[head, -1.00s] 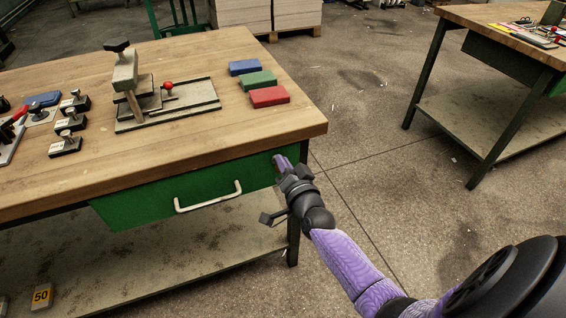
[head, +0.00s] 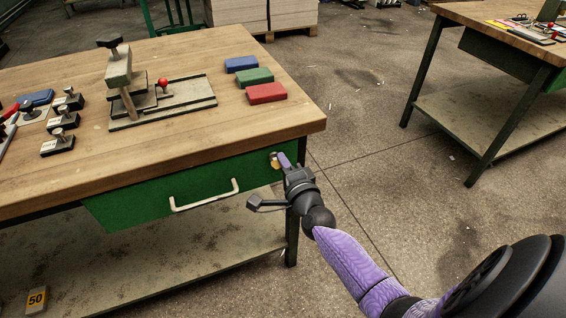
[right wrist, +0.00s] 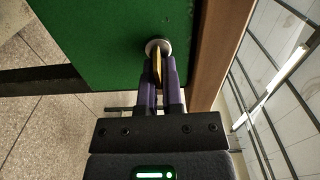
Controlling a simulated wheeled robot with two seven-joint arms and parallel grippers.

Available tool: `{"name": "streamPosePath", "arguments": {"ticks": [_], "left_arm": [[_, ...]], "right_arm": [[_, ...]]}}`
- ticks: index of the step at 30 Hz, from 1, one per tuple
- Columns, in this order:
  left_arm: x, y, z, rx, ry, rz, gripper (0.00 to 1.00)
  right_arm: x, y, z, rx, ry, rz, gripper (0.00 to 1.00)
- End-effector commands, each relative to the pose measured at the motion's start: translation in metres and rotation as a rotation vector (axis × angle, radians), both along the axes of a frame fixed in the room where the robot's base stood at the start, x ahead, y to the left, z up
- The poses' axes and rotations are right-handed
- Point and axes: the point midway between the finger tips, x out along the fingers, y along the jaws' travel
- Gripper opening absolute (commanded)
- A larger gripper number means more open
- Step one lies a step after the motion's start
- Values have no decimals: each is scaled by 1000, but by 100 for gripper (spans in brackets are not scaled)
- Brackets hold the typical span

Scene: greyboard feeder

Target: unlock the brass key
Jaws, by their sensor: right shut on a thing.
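The brass key (right wrist: 157,68) stands in the round lock (right wrist: 158,45) on the green drawer front, as the right wrist view shows. In the head view the lock (head: 274,160) is at the right end of the green drawer (head: 140,198), below the bench top. My right gripper (right wrist: 160,82) is shut on the brass key, its purple fingers on either side of it. In the head view my right gripper (head: 283,161) reaches the lock from the lower right. How far the key is turned cannot be told for sure. My left gripper is not in view.
The drawer has a pale handle (head: 205,196) left of the lock. On the wooden bench top (head: 225,125) stand a grey fixture (head: 160,100) and blue, green and red blocks (head: 267,93). A second bench (head: 480,115) stands at the right. The floor between the benches is clear.

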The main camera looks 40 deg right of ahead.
Motion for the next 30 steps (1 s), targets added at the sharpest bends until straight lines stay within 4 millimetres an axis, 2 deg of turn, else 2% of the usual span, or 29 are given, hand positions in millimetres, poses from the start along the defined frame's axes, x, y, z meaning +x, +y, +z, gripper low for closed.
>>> {"name": "streamPosePath", "arguments": {"ticks": [7,21,22,26,30], "left_arm": [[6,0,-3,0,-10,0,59],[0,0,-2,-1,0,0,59],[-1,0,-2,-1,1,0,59],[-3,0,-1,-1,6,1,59],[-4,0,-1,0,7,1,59]], "right_arm": [[0,0,-2,52,-10,1,0],[0,0,-2,62,-13,1,0],[0,0,-2,62,-13,1,14],[0,0,-1,61,-13,1,41],[0,0,-1,61,-13,1,43]]}}
